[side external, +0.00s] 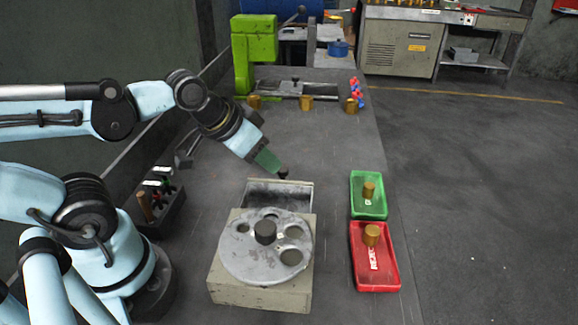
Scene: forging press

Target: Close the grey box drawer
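The grey box (262,295) stands on the dark table, with a round grey metal plate with several holes on its top. Its drawer (306,187) sticks out on the far side of the box, open, and its inside looks empty. My gripper (283,174) points down and to the right, with its dark tip at or just above the drawer's far edge. I cannot tell whether it touches the drawer. The fingers are too small and dark to show whether they are open or shut.
A green tray (354,208) and a red tray (390,284) on the right each hold a brass cylinder. A dark tool holder (172,216) stands on the left. A green press (243,60) and several brass cylinders are at the back. The table's right edge runs beside the trays.

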